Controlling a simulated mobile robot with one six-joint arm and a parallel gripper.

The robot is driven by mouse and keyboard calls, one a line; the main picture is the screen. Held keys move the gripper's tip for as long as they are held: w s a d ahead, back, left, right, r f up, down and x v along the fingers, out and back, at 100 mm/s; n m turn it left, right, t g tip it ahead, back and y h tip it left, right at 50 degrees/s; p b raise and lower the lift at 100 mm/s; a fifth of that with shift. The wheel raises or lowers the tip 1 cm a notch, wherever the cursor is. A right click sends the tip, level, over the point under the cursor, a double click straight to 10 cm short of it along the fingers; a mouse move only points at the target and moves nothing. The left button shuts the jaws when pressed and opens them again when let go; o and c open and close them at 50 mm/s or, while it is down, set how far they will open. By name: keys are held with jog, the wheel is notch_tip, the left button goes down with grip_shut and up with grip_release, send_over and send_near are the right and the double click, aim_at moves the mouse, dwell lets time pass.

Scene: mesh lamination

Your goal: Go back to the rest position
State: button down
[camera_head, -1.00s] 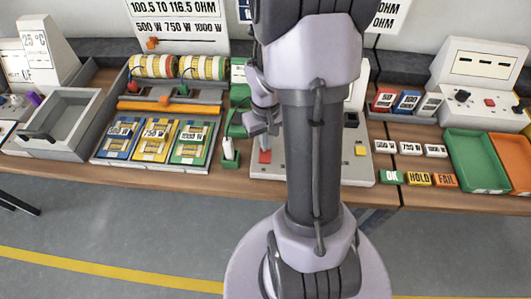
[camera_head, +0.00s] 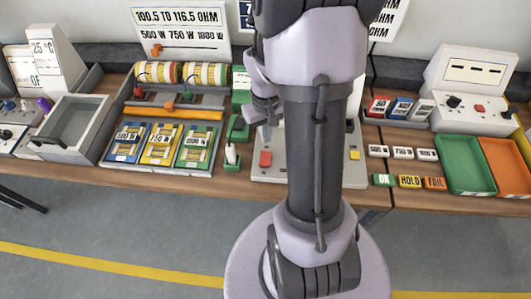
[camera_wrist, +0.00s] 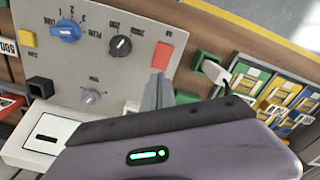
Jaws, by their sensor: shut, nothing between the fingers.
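My gripper (camera_head: 266,132) hangs from my arm in front of the grey test panel (camera_head: 272,174), above and behind its red button. In the wrist view my gripper (camera_wrist: 156,92) shows as two grey fingers close together, with nothing between them. They point at the panel (camera_wrist: 105,75), beside the red button (camera_wrist: 162,55). A gap to the panel cannot be judged exactly. My arm hides much of the panel in the head view.
Left of the panel stand a green holder with a white-handled tool (camera_head: 232,155), a rack of blue, yellow and green packs (camera_head: 160,146), and an open grey bin (camera_head: 75,122). On the right are green (camera_head: 465,163) and orange (camera_head: 505,165) trays. Floor in front is clear.

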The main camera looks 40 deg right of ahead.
jog(key=shift+f, duration=0.1)
jog(key=a+r+t+b, duration=0.45)
jog(key=a+r, duration=0.75)
jog(key=a, duration=0.3)
jog(key=s+a+r+t+y+b, duration=0.1)
jog(key=s+a+r+y+b, duration=0.1)
jog(key=s+a, duration=0.5)
jog(key=shift+a+r, duration=0.55)
jog(key=shift+a, duration=0.5)
jog(key=shift+s, duration=0.1)
